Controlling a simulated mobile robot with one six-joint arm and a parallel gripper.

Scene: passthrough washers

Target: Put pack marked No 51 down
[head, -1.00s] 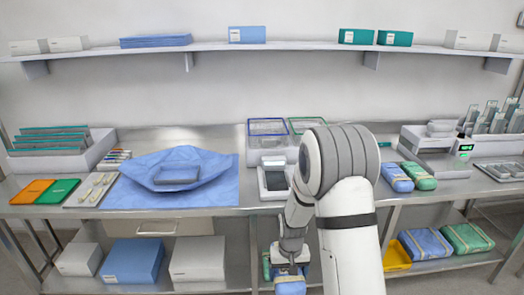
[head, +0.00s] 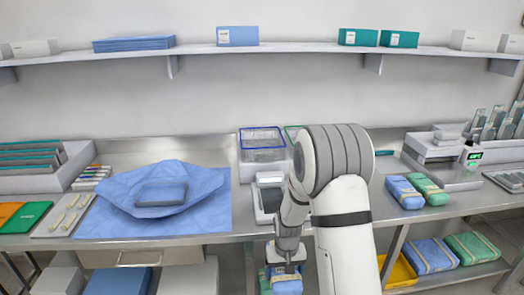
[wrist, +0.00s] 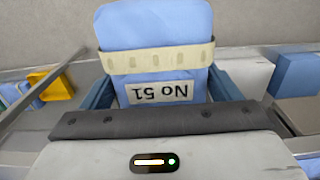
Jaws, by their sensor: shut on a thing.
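The blue pack marked No 51 (wrist: 155,28) fills the upper middle of the wrist view, with a cream band around it and its label upside down. My gripper (wrist: 162,88) is shut on it, one finger along each side. In the head view the pack (head: 288,287) hangs below my gripper (head: 286,268) at the bottom edge, in front of the counter and lower than its top. A green thing shows just left of it, partly hidden. The pack's underside is hidden.
A blue pack (head: 403,193) and a green pack (head: 428,189) lie on the counter at right. A yellow bin (head: 400,272), another blue pack (head: 432,255) and a green one (head: 472,248) sit on the lower shelf. Blue wrap (head: 125,205) covers the counter's left.

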